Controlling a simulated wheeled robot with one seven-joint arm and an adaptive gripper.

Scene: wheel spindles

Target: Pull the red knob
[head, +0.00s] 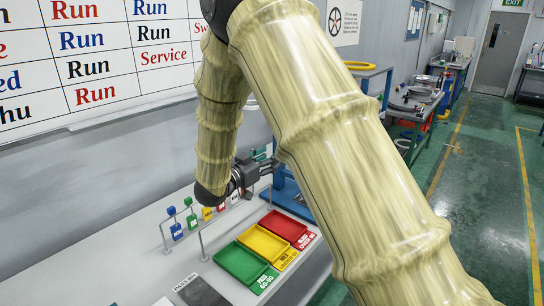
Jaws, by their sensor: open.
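My gripper (264,168) is beyond the bend of my arm, over the back of the bench, with its dark fingers pointing right and open. I cannot make out anything between the fingers. I cannot clearly pick out a red knob. A small red tag-like piece (221,207) shows in the row just below my wrist, and it may or may not be part of the knob. A blue knob (171,211) and a green knob (188,201) stand at the left of this row. My gripper and arm hide part of the row and the bench behind.
Green (243,263), yellow (264,242) and red (284,226) trays lie in front of the row. A thin metal rail (203,245) stands beside them. A blue stand (285,190) is right of my gripper. The wall is close behind; the floor at right is open.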

